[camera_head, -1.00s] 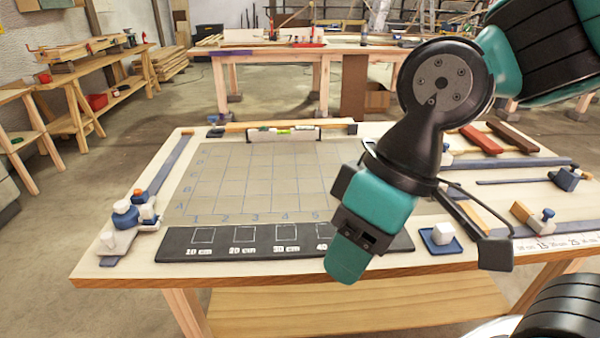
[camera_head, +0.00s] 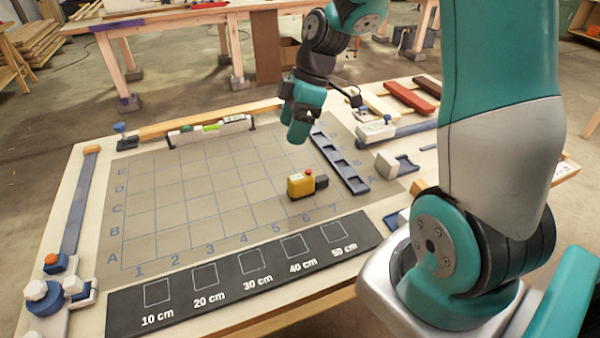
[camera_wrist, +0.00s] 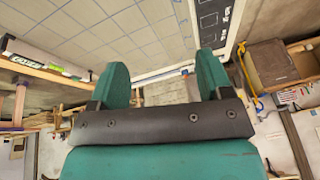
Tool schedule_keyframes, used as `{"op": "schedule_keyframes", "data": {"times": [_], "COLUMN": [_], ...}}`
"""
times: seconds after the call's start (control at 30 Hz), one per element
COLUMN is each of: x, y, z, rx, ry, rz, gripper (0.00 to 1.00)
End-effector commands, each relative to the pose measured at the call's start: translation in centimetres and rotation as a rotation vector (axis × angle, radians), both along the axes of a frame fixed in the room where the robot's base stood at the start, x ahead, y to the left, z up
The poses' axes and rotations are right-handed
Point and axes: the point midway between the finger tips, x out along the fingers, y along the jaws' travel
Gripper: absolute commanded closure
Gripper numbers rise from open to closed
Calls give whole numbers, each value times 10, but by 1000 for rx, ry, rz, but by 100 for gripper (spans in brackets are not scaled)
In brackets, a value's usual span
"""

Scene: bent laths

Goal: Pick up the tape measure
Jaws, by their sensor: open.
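The tape measure (camera_head: 300,185) is a small yellow case with a red button on top and a dark part at its right side. It stands on the gridded mat (camera_head: 150,180), near the columns marked 6 and 7. My gripper (camera_head: 297,132) is open and empty, above the far right part of the mat, behind the tape measure and apart from it. In the wrist view my two teal fingers (camera_wrist: 160,85) stand wide apart with nothing between them. The tape measure does not show in the wrist view.
A black strip (camera_head: 250,282) with marked squares runs along the table's front. A dark blue slotted rail (camera_head: 342,165) lies right of the tape measure. A spirit level (camera_head: 212,128) stands at the mat's back edge. Blue and white clamp parts (camera_head: 58,290) sit at front left.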

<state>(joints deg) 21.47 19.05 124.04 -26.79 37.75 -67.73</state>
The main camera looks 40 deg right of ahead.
Motion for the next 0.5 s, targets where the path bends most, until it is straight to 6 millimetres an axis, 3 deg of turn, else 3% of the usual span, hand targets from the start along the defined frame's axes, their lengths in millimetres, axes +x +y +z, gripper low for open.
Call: {"op": "schedule_keyframes", "data": {"times": [0.03,0.1,0.2,0.33,0.5], "x": [7,12,13,14,16], "y": [-31,-63,-95,-108,-95], "z": [-5,-18,-32,-47,-78], "rx": [3,2,0,-1,2], "ry": [-15,-48,-84,-104,-102], "rz": [23,80,136,173,180], "gripper": [28,28,28,28,28]}}
